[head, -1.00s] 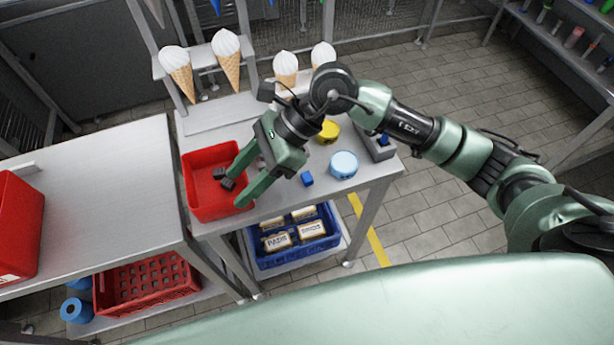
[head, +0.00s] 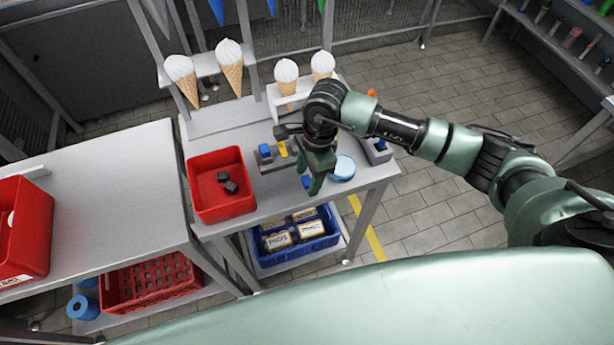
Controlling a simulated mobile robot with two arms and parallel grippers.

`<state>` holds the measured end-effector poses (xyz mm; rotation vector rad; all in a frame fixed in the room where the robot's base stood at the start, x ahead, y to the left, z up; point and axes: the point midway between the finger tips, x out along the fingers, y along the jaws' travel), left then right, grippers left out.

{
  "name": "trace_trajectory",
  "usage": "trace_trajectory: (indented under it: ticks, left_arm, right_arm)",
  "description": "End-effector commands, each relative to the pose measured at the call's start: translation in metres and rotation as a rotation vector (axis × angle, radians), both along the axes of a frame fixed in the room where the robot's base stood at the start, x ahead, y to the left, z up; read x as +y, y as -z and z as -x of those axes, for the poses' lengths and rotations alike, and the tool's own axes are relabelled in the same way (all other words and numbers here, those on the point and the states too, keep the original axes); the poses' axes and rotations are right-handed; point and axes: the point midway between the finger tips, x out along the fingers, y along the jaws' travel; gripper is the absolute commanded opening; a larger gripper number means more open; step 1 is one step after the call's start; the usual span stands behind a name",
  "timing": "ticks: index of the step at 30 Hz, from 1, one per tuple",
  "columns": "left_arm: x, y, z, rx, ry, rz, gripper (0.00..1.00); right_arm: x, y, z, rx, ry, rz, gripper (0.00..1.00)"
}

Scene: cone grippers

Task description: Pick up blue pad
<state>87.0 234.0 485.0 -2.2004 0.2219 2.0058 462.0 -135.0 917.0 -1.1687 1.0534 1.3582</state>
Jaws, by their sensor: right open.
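A small blue block (head: 306,182), which looks like the blue pad, lies on the grey worktable near its front edge. It is partly covered by my right gripper (head: 314,186), which points down right over it. The gripper is open; one green finger shows just right of the blue block, and the other finger is mostly hidden. I cannot tell whether the fingers touch the block. My left gripper is out of view.
A light blue round tin (head: 344,168) stands close to the gripper's right. A red bin (head: 222,207) with dark small blocks (head: 229,186) is at left. Grey holders with blue tops (head: 265,151) (head: 380,145) stand on the table. Ice cream cones (head: 229,66) stand behind.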

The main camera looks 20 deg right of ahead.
Motion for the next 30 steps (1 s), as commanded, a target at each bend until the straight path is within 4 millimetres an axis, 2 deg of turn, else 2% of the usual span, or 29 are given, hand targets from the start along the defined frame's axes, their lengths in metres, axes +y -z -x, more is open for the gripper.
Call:
trace_trajectory:
  ticks: [7, 8, 13, 23, 30]
  left_arm:
    - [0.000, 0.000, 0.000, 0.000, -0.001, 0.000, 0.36]
    - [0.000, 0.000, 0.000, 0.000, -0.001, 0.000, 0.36]
    - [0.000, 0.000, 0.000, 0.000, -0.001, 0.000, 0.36]
    - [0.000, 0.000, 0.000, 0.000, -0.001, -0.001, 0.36]
    - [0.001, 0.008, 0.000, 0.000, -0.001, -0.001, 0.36]
  right_arm:
    - [0.000, 0.003, 0.000, -0.001, 0.000, 0.000, 0.53]
    - [0.000, 0.003, 0.000, -0.001, 0.000, 0.000, 0.47]
    - [0.000, 0.003, 0.000, -0.001, 0.000, 0.000, 0.00]
    - [0.000, 0.001, 0.000, -0.002, 0.000, -0.001, 0.00]
    - [0.000, -0.019, -0.002, -0.005, 0.001, -0.002, 0.00]
